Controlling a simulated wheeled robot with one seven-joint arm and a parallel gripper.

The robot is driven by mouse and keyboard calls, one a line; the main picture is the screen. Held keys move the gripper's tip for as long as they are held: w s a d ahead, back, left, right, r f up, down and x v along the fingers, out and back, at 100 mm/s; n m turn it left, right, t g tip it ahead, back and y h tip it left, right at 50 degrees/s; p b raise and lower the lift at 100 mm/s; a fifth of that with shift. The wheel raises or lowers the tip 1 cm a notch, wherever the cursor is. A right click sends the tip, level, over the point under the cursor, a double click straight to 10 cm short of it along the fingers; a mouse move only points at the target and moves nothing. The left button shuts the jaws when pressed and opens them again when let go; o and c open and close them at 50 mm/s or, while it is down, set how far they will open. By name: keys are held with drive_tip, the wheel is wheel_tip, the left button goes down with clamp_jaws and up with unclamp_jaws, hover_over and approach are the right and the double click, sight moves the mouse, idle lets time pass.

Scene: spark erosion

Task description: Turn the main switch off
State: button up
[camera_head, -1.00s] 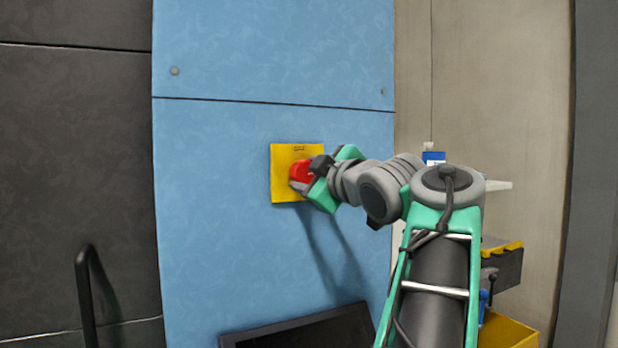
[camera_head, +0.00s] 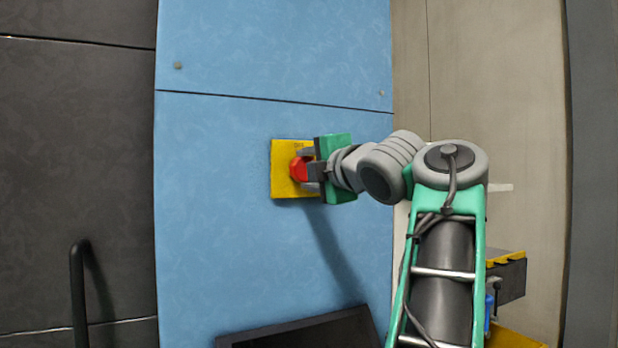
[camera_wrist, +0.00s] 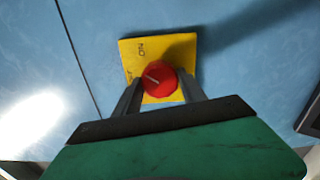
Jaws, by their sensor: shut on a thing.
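The main switch is a red round knob (camera_head: 299,169) on a yellow plate (camera_head: 284,186) fixed to the blue cabinet front. In the wrist view the red knob (camera_wrist: 158,79) has a pale line on its face, and the yellow plate (camera_wrist: 133,52) carries dark lettering, part of it hidden. My gripper (camera_head: 308,170) is at the plate, with one finger above the knob and one below. In the wrist view my gripper (camera_wrist: 160,94) has a finger on each side of the knob and is shut on it. The knob's right side is hidden in the head view.
The blue panel (camera_head: 230,230) around the plate is clear. A dark handle (camera_head: 79,290) stands at the lower left. A black screen-like panel (camera_head: 305,332) is below. Yellow and dark bins (camera_head: 505,275) are at the lower right, beside my arm.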

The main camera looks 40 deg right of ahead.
drive_tip(key=shift+f+n+b, duration=0.1)
drive_tip(key=shift+n+b, duration=0.8)
drive_tip(key=shift+n, duration=2.7)
drive_tip(key=o, duration=1.4)
drive_tip(key=shift+c, duration=0.2)
drive_tip(key=v, duration=0.7)
drive_tip(key=shift+s+a, duration=0.2)
drive_tip(key=shift+s, duration=0.2)
